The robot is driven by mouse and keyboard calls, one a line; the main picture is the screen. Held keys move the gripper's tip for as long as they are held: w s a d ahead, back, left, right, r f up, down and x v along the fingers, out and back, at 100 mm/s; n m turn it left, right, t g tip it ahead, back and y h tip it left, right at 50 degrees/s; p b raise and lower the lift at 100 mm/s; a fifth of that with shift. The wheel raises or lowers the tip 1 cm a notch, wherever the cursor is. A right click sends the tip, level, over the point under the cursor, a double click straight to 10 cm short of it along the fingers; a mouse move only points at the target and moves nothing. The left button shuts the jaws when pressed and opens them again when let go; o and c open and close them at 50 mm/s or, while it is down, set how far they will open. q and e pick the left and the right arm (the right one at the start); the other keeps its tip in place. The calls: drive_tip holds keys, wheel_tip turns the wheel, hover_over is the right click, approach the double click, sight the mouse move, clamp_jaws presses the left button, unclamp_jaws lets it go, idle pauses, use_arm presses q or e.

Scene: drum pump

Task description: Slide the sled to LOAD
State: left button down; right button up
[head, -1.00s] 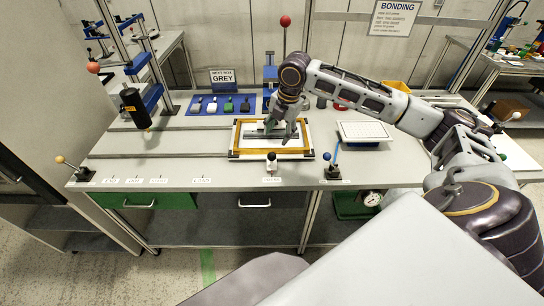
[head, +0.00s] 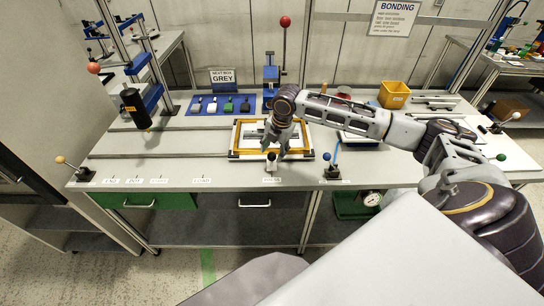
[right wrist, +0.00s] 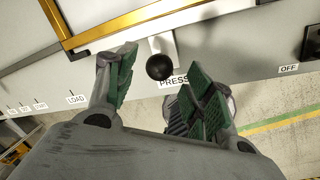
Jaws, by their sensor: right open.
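The sled (head: 236,137), an orange-framed tray with a pale inside, sits on the bench in front of the blue press. Its front handle with a dark ball knob (head: 271,157) stands at the PRESS label; the knob also shows in the right wrist view (right wrist: 159,67). The LOAD label (head: 202,181) is to the left along the front edge, also in the right wrist view (right wrist: 77,99). My right gripper (head: 275,148) is open just above the knob. In the right wrist view the knob appears between its green-padded fingers (right wrist: 160,88); contact cannot be told. My left gripper is out of view.
A blue-handled lever (head: 335,160) stands right of the sled, by the OFF label (right wrist: 289,69). A lever with a tan ball (head: 60,160) is at the far left. A black bottle-like tool (head: 133,107) hangs over the bench's left side. The bench between LOAD and PRESS is clear.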

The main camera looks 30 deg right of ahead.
sight(273, 154)
drive_tip(key=shift+w+a+f, duration=0.1)
drive_tip(key=shift+w+f, duration=0.1)
drive_tip(key=shift+f, duration=0.85)
drive_tip(key=shift+w+a+f, duration=0.1)
drive_tip(key=shift+w+f, duration=0.05)
drive_tip(key=shift+f, duration=0.9)
clamp_jaws()
